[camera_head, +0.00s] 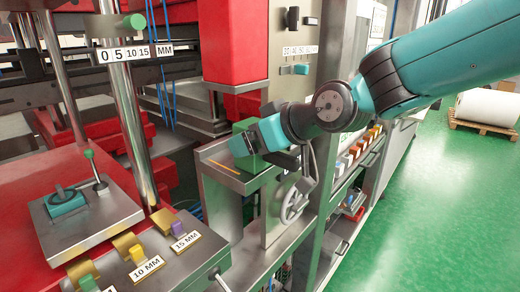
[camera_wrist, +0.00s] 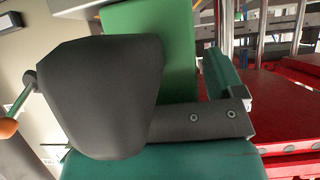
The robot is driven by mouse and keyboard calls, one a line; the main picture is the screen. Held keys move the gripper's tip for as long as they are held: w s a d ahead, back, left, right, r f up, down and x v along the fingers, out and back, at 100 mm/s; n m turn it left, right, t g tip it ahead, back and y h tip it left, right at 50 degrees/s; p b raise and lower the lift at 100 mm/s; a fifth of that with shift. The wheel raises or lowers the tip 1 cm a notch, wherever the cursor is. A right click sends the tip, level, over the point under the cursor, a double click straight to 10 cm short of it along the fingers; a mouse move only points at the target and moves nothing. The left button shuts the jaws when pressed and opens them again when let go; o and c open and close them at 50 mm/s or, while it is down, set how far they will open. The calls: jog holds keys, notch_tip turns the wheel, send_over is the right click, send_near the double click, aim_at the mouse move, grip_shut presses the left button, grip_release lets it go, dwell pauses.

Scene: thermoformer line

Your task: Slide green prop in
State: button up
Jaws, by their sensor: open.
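A small green prop (camera_head: 88,284) shows at the lower-left edge of the head view, in a row of coloured pieces with brass-coloured holders, partly cut off by the frame. A larger green block (camera_head: 246,158) stands by a metal shelf with an orange strip, right at my gripper. In the wrist view a large green block (camera_wrist: 150,40) fills the top middle, partly behind a dark rounded part. My gripper (camera_head: 243,142) is open, at the shelf and well right of the small prop. I cannot tell whether its fingers touch the green block.
Yellow (camera_head: 137,252) and purple (camera_head: 178,228) pieces stand beside 10 MM and 15 MM labels. A red press with steel columns (camera_head: 118,100) fills the left. A handwheel (camera_head: 296,200) sits below my gripper. Green floor (camera_head: 450,200) is clear at the right.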

aim_at(289, 156)
jog(key=c, duration=1.5)
jog(key=shift+r, duration=0.15)
jog(key=shift+c, duration=0.4)
jog(key=shift+r+p, duration=0.3)
jog(key=shift+r, duration=0.25)
jog(key=shift+s+d+b, duration=0.7)
jog(key=shift+s+d, duration=0.55)
jog(key=shift+d, duration=0.3)
jog(key=shift+s+d+b, duration=0.75)
jog(key=shift+s+d, duration=0.45)
jog(key=shift+d, duration=0.4)
jog(key=shift+s+d+b, duration=0.7)
jog(key=shift+s+d, duration=0.55)
jog(key=shift+d, duration=0.3)
